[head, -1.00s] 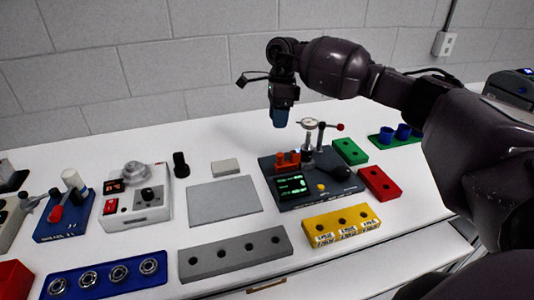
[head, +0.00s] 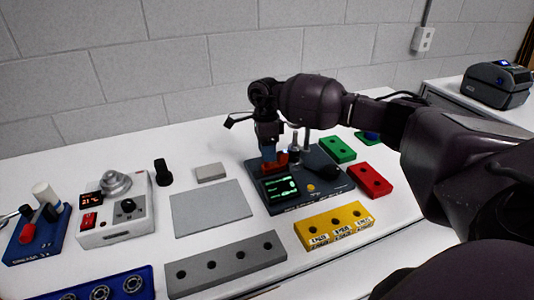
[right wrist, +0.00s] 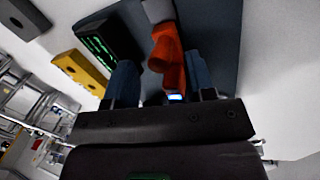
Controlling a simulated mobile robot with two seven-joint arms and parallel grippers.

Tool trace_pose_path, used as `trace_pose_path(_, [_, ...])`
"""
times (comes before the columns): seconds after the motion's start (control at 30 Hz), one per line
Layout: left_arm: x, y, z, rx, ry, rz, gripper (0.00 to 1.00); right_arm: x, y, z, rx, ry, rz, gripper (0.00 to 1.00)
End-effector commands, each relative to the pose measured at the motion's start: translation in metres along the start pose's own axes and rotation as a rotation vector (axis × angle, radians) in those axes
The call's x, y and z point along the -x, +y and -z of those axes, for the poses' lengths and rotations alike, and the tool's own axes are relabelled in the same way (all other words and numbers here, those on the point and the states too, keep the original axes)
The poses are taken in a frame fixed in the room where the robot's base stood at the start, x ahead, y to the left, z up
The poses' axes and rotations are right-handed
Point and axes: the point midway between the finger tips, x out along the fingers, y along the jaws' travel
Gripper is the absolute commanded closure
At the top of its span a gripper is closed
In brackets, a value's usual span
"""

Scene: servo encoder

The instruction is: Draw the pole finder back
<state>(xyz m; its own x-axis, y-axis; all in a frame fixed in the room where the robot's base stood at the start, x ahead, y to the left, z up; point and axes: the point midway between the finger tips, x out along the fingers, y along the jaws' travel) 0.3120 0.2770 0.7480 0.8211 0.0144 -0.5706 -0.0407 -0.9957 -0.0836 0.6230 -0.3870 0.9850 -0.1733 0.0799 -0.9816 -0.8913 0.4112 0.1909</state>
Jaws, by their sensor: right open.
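An orange-red part (head: 281,161), which looks like the pole finder, stands on the dark test station (head: 330,200) behind its green-lit display. In the right wrist view the orange-red part (right wrist: 168,58) lies between the two blue fingers of my right gripper (right wrist: 162,84). The fingers are open, one on each side, with a visible gap at least on the left. In the head view my right gripper (head: 268,154) points down at this part and hides some of it. My left gripper is not in view.
A yellow block (head: 335,226) is in front of the station, a red block (head: 370,180) and a green block (head: 338,149) to its right. A flat grey plate (head: 211,208) and a long grey block (head: 225,264) are at left. Posts (head: 306,140) stand close behind the gripper.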

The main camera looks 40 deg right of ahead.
Motion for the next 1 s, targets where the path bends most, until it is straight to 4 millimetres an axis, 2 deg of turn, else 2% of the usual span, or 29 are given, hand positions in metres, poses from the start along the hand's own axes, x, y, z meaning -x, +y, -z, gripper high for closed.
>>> trace_pose_path(0.17, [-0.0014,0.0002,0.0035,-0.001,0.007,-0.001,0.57,-0.0114,0.0004,0.0,0.0,0.0,-0.002,0.5])
trace_pose_path(0.47, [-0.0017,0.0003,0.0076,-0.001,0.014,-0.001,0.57,-0.0129,0.0002,0.0,0.0,0.0,-0.001,0.5])
trace_pose_path(0.8, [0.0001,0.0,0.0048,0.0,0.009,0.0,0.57,-0.0127,0.0002,0.0,0.0,0.0,-0.001,1.0])
trace_pose_path(1.0, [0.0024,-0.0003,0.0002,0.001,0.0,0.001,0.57,-0.0127,0.0004,-0.0014,0.001,0.0,-0.001,1.0])
